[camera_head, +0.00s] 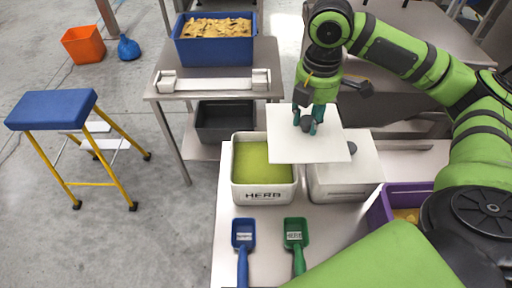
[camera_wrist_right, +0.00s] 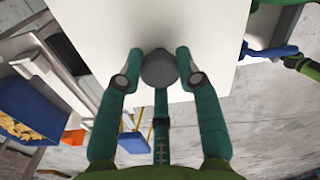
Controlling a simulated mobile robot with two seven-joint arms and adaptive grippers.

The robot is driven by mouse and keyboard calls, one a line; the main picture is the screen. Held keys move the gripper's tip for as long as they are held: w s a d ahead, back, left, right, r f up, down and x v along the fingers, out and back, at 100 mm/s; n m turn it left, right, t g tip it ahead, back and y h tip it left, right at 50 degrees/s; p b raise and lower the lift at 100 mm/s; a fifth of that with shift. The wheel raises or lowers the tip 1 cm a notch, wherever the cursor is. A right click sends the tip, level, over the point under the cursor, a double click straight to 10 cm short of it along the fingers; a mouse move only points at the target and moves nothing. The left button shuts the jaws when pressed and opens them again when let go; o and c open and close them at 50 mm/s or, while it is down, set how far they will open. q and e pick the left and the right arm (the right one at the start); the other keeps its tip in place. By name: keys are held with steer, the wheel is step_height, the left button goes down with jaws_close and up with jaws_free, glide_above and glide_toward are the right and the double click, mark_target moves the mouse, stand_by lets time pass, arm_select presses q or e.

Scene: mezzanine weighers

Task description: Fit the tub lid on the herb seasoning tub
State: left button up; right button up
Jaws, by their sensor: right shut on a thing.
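The herb seasoning tub (camera_head: 264,194) is a white square tub labelled HERB, open and filled with green seasoning, on the front table. The tub lid (camera_head: 285,147) is a flat white square plate with a round grey knob. My right gripper (camera_head: 308,122) is shut on the lid's knob, and the lid hangs above and to the right of the herb tub, partly over its right side. In the right wrist view the fingers (camera_wrist_right: 160,72) close around the grey knob, with the lid (camera_wrist_right: 100,20) beyond them.
A second white tub (camera_head: 345,190) with its lid on stands right of the herb tub. A blue scoop (camera_head: 243,236) and a green scoop (camera_head: 295,234) lie in front. A purple bin (camera_head: 380,212) is at right. A blue crate (camera_head: 214,50) of chips stands behind.

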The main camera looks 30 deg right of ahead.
steer(key=w+a+f+p, duration=0.3)
steer(key=w+a+f, duration=0.1)
steer(key=a+f, duration=0.4)
steer(key=shift+a+f, duration=0.3)
steer(key=shift+f, duration=0.55)
steer(key=shift+w, duration=0.1)
steer(key=shift+f, duration=0.15)
steer(key=o, duration=1.2)
step_height(320, 180, up, 12)
steer(key=shift+r+b, duration=0.2)
steer(key=shift+b, duration=0.85)
